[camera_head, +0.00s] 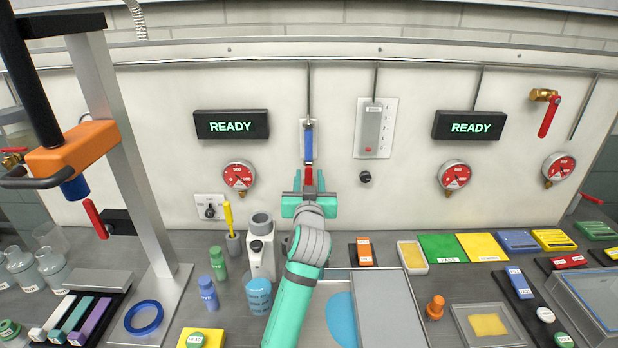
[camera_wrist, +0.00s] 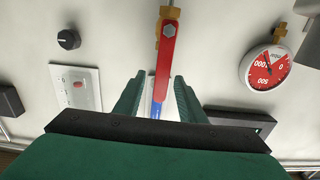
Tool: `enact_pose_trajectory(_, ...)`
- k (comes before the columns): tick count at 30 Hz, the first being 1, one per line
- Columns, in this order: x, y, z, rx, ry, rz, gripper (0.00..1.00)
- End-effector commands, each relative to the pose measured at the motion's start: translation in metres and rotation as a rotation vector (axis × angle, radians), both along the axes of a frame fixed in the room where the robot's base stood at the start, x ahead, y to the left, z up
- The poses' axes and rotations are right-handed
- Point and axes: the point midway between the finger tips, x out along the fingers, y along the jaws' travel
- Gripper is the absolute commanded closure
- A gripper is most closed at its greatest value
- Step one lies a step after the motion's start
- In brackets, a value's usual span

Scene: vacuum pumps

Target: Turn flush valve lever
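My gripper (camera_head: 309,190) reaches the panel at the lever. In the wrist view my gripper (camera_wrist: 160,77) is open, with one finger on each side of the lever and a visible gap on both sides.
A black knob (camera_head: 365,177) and a switch plate (camera_head: 376,128) are to the right of the lever. A red gauge (camera_head: 240,177) and a READY display (camera_head: 231,125) are to the left. The bench below holds bottles, trays and a white device (camera_head: 261,255).

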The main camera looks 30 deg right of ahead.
Motion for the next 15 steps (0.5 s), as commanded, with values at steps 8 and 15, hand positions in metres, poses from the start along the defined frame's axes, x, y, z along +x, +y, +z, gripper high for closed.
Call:
enact_pose_trajectory(8, -0.0074, 0.0047, -0.0004, -0.001, 0.001, 0.0, 0.63)
enact_pose_trajectory(15, -0.0079, 0.0051, -0.0001, -0.001, 0.001, 0.0, 0.63)
